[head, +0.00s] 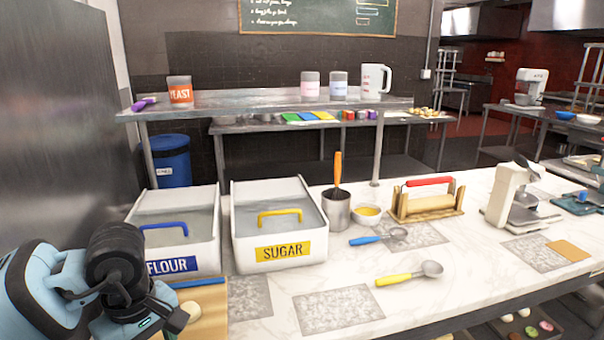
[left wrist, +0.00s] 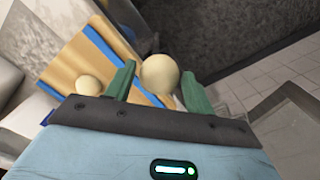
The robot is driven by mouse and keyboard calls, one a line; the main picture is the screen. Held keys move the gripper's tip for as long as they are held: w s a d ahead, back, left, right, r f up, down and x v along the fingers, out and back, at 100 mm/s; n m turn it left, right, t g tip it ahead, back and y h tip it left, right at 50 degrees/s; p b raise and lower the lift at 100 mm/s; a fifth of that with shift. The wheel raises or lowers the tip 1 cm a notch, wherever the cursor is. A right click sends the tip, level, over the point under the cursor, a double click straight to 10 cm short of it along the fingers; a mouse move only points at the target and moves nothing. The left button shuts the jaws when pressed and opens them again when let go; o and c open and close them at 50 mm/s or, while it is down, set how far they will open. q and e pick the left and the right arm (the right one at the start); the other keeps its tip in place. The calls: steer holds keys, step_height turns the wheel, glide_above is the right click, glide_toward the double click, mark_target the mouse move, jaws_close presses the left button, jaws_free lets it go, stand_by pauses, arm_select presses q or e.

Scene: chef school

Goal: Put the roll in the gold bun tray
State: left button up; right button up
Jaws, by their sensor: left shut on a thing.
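A pale round roll (left wrist: 159,75) sits between the two green fingers of my left gripper (left wrist: 158,80) in the left wrist view; the fingers are shut on it. A second pale roll (left wrist: 88,85) lies on a gold-brown board or tray with blue strips (left wrist: 62,72), left of the gripper. In the head view my left gripper (head: 168,318) is at the lower left, over this blue-edged board (head: 212,308). One pale roll (head: 193,312) shows beside the gripper there; I cannot tell which of the two it is. I cannot tell for sure which thing is the gold bun tray.
A flour bin (head: 190,255) and a sugar bin (head: 273,237) stand behind the board. A yellow scoop (head: 400,277), a blue scoop (head: 375,239) and a rolling pin stand (head: 428,202) are on the marble counter. A flat gold square (head: 568,250) lies at the right.

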arm_select(q)
steer(key=m, duration=0.2)
steer(key=d+m, duration=0.1)
steer(key=m, duration=0.3)
steer(key=shift+d+r+m, duration=0.15)
steer(key=shift+r+m, duration=0.15)
steer(key=shift+r, duration=0.05)
steer(key=m, duration=0.2)
steer(key=d+m, duration=0.1)
steer(key=m, duration=0.1)
steer(key=shift+r+m+p, duration=0.15)
steer(key=shift+m+p, duration=0.15)
steer(key=shift+p, duration=0.1)
arm_select(e)
steer(key=shift+w+d+r, duration=0.1)
steer(key=shift+w+r, duration=0.4)
steer(key=shift+r, duration=0.15)
arm_select(q)
steer(key=shift+a, duration=0.1)
